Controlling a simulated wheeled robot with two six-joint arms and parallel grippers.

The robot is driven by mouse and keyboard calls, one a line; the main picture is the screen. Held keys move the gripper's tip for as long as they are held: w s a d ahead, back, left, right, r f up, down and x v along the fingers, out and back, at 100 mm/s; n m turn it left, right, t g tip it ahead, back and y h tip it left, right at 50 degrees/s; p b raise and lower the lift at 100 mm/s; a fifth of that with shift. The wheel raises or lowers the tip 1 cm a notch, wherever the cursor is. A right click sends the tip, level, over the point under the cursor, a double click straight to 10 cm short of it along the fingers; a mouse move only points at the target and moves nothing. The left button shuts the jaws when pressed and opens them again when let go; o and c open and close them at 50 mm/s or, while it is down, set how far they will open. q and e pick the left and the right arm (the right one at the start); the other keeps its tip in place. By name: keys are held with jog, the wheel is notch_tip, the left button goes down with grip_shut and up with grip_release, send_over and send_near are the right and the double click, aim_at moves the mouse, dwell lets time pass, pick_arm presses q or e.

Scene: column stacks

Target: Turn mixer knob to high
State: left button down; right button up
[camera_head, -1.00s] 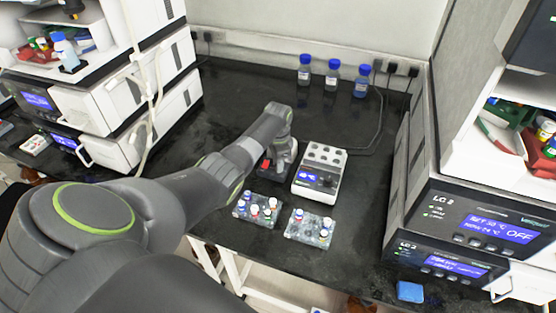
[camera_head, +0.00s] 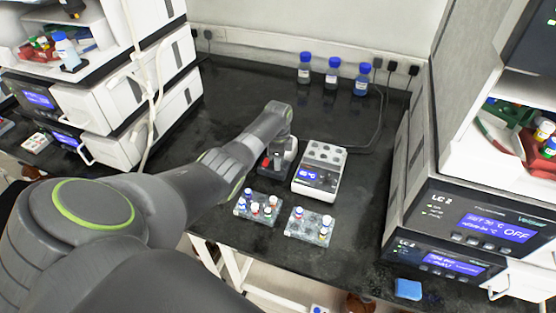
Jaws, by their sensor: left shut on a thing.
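The mixer (camera_head: 264,164) is a small, dark device with a red part, on the black bench left of the white block unit. My arm and gripper cover most of it, and its knob cannot be made out. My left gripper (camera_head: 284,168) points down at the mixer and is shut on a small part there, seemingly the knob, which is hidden. My right gripper is not in view.
A white block unit (camera_head: 320,172) with a lit display stands close right of the gripper. Two clear vial racks (camera_head: 257,208) (camera_head: 309,226) stand in front. Blue-capped bottles (camera_head: 332,75) are at the back wall. Instrument stacks (camera_head: 135,100) (camera_head: 470,225) flank the bench.

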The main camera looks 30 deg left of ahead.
pick_arm(q)
jog(key=shift+w+r, duration=0.1)
jog(key=shift+w, duration=0.05)
jog(key=c, duration=1.2)
grip_release()
jog(key=shift+c, duration=0.2)
jog(key=shift+r, duration=0.6)
notch_tip(320, 180, up, 16)
jog(key=shift+b, duration=0.35)
